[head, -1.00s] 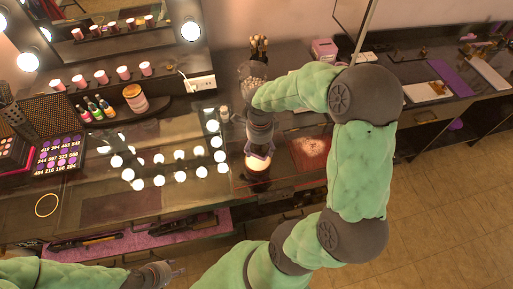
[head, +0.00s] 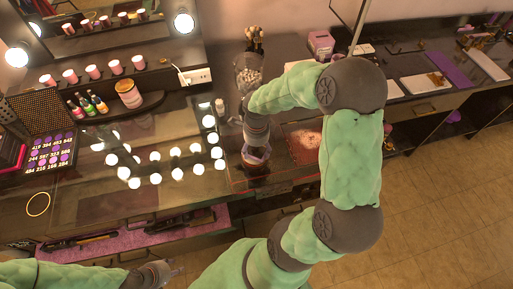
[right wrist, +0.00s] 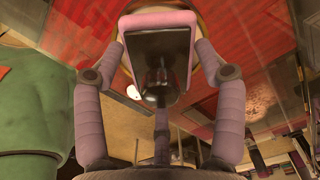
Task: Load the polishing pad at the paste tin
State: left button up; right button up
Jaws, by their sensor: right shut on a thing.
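My right gripper (head: 256,158) points down at the counter's front part. It also fills the middle of the right wrist view (right wrist: 160,60), its pinkish fingers closed around a dark piece with a rounded knob (right wrist: 157,80), which I take for the polishing pad. A round, pale-rimmed thing, probably the paste tin (right wrist: 123,74), shows behind the fingers; most of it is hidden, and I cannot tell whether the pad touches it. My left gripper (head: 176,270) is low in the head view, away from the counter items; its finger opening is too small to judge.
A reddish panel with a pale patch (head: 305,145) lies right of my right gripper. A beaded jar with brushes (head: 248,72) and a small bottle (head: 220,106) stand behind it. The glossy counter to the left reflects several bulbs. A yellow ring (head: 38,204) lies far left.

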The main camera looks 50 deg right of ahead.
jog(key=shift+f+b, duration=0.5)
jog(key=shift+b, duration=0.05)
dwell(0.9)
jog(key=shift+s+a+f+b, duration=0.1)
jog(key=shift+b, duration=0.2)
dwell(1.7)
jog(key=shift+r+p, duration=2.05)
jog(key=shift+r, duration=1.55)
